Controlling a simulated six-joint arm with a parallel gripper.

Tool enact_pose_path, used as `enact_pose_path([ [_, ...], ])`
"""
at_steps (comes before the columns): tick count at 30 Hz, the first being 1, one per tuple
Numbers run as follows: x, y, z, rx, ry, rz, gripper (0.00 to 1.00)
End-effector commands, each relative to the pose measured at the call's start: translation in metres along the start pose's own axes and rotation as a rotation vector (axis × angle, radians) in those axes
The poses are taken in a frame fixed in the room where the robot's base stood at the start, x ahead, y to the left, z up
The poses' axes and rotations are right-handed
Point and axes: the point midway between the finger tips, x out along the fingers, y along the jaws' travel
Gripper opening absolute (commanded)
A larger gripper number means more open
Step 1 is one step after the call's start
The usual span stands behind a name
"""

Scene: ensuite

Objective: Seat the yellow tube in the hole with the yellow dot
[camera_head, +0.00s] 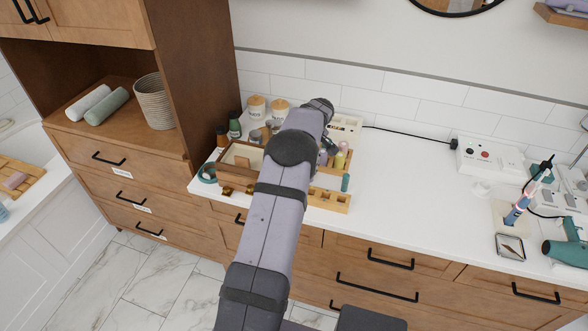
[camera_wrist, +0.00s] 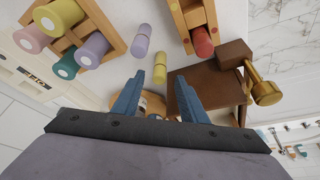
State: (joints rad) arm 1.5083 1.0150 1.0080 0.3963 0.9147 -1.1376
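A yellow tube (camera_wrist: 159,63) is on the white counter in the wrist view, just beyond and between my fingertips, apparently lying down. My gripper (camera_wrist: 161,80) is open, with its two blue fingers apart and nothing clearly held. A purple tube (camera_wrist: 142,40) is just beyond it. A wooden rack (camera_wrist: 184,20) at the top right holds a red tube (camera_wrist: 202,42). A yellow mark (camera_wrist: 174,6) shows near its edge; I cannot tell which hole it belongs to.
Another wooden rack (camera_wrist: 108,20) holds pink, yellow, purple and teal tubes at the left. A brown wooden box (camera_wrist: 205,82) with a brass knob (camera_wrist: 265,92) lies close to the right finger. The counter (camera_head: 405,165) is clear to the right of the racks.

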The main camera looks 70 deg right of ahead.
Motion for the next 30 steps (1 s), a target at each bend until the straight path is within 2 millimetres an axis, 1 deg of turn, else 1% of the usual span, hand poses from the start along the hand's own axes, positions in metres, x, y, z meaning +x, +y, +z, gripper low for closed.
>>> enact_pose_path([
  [6,0.021,0.001,-0.002,-0.001,-0.001,-0.001,0.39],
  [9,0.029,0.001,-0.002,-0.001,-0.001,0.000,0.39],
  [13,0.033,0.001,-0.002,-0.001,0.001,0.001,0.39],
  [19,0.033,0.001,-0.001,0.000,0.001,0.001,0.39],
  [20,0.033,0.001,-0.001,0.000,0.001,0.001,0.34],
  [21,0.033,0.001,-0.001,0.000,0.001,0.001,0.25],
  [23,0.033,0.001,-0.001,0.000,0.001,0.001,0.10],
  [24,0.033,0.001,-0.001,0.000,0.001,0.001,0.01],
  [30,0.033,0.002,-0.001,0.000,0.001,0.001,0.00],
])
